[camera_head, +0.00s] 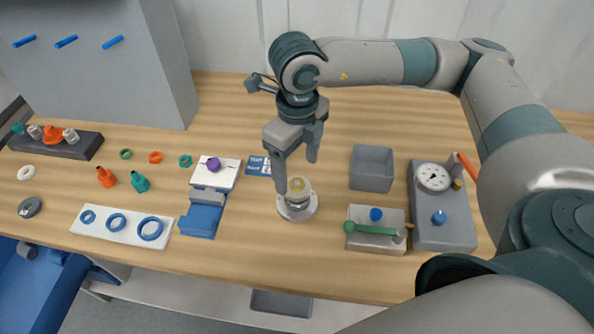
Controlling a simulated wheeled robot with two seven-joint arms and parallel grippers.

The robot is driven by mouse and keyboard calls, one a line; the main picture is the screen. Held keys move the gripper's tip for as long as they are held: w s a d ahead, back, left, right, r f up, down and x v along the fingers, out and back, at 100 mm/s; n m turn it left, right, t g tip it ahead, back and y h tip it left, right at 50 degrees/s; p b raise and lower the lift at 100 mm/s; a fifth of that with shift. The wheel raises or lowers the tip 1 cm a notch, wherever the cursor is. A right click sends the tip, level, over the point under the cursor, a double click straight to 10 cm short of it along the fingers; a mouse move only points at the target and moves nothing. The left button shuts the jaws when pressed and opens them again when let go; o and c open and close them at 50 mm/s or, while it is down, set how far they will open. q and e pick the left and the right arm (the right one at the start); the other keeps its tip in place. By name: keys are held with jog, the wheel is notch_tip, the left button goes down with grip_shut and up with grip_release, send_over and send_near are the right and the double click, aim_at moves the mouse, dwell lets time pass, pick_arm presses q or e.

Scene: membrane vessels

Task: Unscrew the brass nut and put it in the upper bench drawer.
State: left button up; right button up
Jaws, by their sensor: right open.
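A small round vessel (297,207) with a metal base stands near the middle of the bench. A yellowish brass nut (298,184) sits at its top. My right gripper (296,174) points down over the vessel, open, with one finger left of the nut and the other behind it to the right. Whether a finger touches the nut I cannot tell. Below the bench's front edge a grey open tray (281,304) shows in a pale surface; I cannot tell whether this is the upper drawer. My left gripper is not in view.
A grey open bin (372,168) stands right of the vessel, with a green-handled fixture (376,240) and a gauge block (443,215) nearby. A blue-and-white fixture (203,215) and a ring board (92,232) are to the left. The bench (250,265) is bare in front of the vessel.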

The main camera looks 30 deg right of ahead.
aim_at(297, 182)
jog(key=shift+r+m+p, duration=0.3)
jog(key=shift+m+p, duration=0.4)
jog(key=shift+p, duration=0.05)
jog(key=shift+m+p, duration=0.9)
pick_arm(q)
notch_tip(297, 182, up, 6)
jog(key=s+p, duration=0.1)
jog(key=p, duration=0.1)
pick_arm(e)
jog(key=m, duration=0.2)
jog(key=shift+f+m, duration=0.15)
jog(key=shift+m, duration=0.15)
jog(key=shift+f+b, duration=0.55)
jog(key=shift+f, duration=0.15)
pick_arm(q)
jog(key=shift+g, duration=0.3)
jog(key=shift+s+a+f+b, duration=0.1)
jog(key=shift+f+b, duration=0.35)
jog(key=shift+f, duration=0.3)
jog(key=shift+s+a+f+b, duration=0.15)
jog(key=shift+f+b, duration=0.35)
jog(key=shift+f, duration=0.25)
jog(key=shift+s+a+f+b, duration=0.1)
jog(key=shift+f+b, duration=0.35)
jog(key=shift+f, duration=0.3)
pick_arm(e)
jog(key=shift+f, duration=1.1)
